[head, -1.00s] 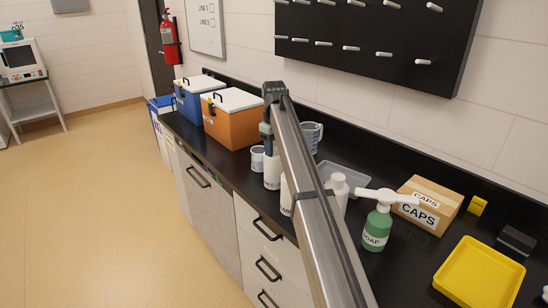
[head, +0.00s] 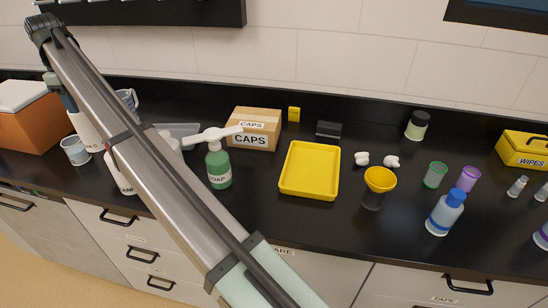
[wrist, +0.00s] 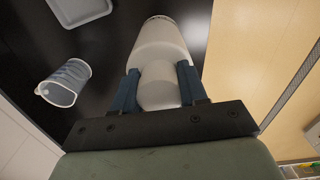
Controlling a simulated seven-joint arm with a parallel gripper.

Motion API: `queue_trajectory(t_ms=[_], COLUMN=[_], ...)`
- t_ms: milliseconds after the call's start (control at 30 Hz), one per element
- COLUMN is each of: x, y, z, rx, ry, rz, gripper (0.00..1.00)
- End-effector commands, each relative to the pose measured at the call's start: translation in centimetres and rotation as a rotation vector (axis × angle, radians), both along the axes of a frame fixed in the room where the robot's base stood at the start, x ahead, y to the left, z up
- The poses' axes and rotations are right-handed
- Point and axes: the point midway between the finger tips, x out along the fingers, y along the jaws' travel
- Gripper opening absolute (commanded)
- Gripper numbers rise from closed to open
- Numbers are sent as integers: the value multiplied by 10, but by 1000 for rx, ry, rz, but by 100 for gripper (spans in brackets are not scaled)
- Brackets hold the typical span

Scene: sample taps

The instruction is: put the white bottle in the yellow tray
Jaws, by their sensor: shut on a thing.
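The white bottle (head: 84,127) is at the left in the head view, beside a printed cup. My gripper (wrist: 160,84) is shut on its narrower end in the wrist view, with one blue finger on each side; the bottle's wide white body (wrist: 160,42) extends away from the fingers. In the head view my gripper (head: 67,101) is small and partly hidden at the arm's far end. I cannot tell whether the bottle touches the counter. The yellow tray (head: 309,172) lies flat and empty near the middle of the black counter.
A green soap pump (head: 219,168), a CAPS box (head: 254,130) and containers partly behind my arm stand between bottle and tray. The printed cup (head: 75,150) is close to the bottle. Right of the tray are a yellow-topped cup (head: 377,187) and a blue bottle (head: 445,212).

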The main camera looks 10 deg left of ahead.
Motion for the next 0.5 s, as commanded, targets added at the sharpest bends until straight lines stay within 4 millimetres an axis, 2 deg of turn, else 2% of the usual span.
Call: queue_trajectory(t_ms=[267,367,500], x=[40,57,83], y=[-55,-81,-125], z=[1,1,1], rx=[1,1,2], ry=[-1,-1,-2], rz=[-48,-70,-107], gripper=[0,0,0])
